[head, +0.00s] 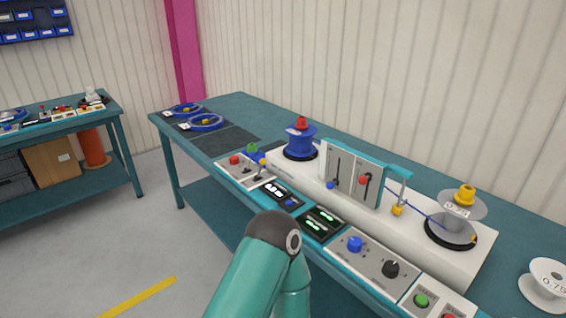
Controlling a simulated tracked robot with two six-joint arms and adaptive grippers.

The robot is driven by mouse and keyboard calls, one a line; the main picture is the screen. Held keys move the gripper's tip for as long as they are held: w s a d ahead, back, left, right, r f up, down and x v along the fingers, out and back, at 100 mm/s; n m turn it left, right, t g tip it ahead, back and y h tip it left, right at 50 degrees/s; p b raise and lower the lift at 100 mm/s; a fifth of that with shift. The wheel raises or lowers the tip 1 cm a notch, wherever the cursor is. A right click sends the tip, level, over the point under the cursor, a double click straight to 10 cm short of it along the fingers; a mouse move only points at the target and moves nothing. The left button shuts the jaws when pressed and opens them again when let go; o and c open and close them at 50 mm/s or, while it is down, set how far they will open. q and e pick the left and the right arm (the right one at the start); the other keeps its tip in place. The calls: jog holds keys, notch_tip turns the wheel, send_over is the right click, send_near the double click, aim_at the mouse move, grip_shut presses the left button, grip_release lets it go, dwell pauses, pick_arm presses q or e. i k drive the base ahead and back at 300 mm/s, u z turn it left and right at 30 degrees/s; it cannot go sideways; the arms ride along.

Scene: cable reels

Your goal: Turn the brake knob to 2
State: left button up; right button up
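A control panel (372,262) on the bench's front edge carries a blue knob (355,244) and a black knob (391,268). Their markings are too small to read, so I cannot tell which is the brake knob or what its setting is. A teal arm of mine rises from the bottom middle, left of this panel. Neither gripper shows, and nothing of mine is seen touching the knobs.
The white winding machine (400,226) stands behind the panels with a blue reel (301,141) and a grey reel (452,226). Green button (421,300) is right of the knobs. A white spool (546,284) stands at far right. Dark displays (321,222) lie left of the knobs.

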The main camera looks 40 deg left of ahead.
aim_at(235, 160)
jog(key=z, duration=1.35)
jog(key=i, duration=0.1)
jog(key=u, duration=3)
jog(key=k, duration=0.4)
jog(key=u, duration=0.2)
jog(key=i, duration=0.4)
jog(key=z, duration=0.15)
